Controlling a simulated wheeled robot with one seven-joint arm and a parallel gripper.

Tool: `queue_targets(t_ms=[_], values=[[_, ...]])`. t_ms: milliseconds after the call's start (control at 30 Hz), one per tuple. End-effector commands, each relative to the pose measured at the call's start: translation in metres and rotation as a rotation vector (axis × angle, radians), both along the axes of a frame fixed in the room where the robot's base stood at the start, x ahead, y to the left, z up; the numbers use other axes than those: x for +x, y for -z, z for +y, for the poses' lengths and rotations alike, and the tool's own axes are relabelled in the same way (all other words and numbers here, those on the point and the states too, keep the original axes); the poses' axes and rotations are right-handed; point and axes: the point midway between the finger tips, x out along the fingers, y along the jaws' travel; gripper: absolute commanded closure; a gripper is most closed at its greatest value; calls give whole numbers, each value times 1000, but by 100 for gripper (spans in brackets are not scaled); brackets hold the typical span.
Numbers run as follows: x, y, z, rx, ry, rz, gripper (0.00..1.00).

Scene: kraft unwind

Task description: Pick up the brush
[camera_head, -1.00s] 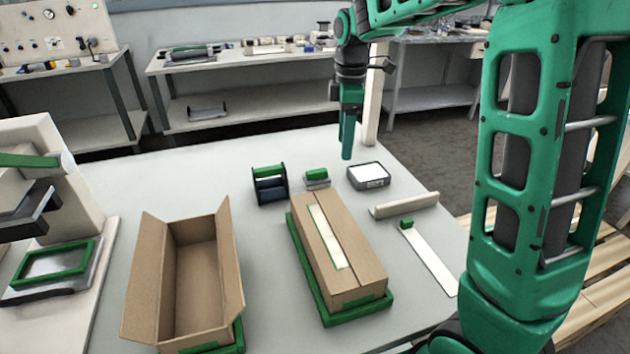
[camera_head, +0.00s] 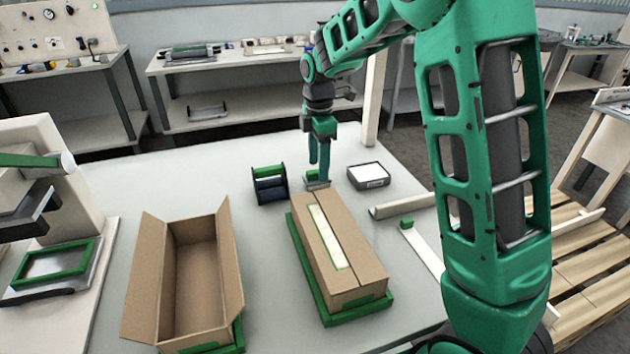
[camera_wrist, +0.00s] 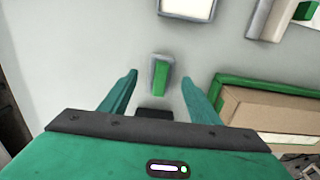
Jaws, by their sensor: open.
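The brush (camera_wrist: 161,76), a small block with a green top and a pale grey base, lies on the table. In the wrist view it appears between and slightly beyond my two fingertips. In the head view the brush (camera_head: 312,185) is partly hidden by my gripper (camera_head: 319,170), which points down at it from above. My gripper (camera_wrist: 159,77) is open, with a finger on each side and nothing held. The exact height of the fingertips above the brush is hard to tell.
A closed carton (camera_head: 362,277) on a green tray stands close in front. A dark reel stand (camera_head: 270,186) is to the left and a grey-rimmed device (camera_head: 368,175) to the right. An open carton (camera_head: 147,285) stands front left.

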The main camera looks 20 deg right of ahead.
Motion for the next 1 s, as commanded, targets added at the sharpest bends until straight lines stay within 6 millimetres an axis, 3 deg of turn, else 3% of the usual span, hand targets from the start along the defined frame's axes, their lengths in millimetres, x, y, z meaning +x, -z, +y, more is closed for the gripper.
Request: queue_targets(t_ms=[200, 500, 567, 700, 800, 1000], values=[[0, 28, 5, -1, 1, 2, 44], [0, 32, 5, 0, 0, 1, 44], [0, 32, 5, 0, 0, 1, 53], [0, 32, 5, 0, 0, 1, 87], [0, 32, 5, 0, 0, 1, 93], [1, 31, 5, 0, 0, 0, 93]])
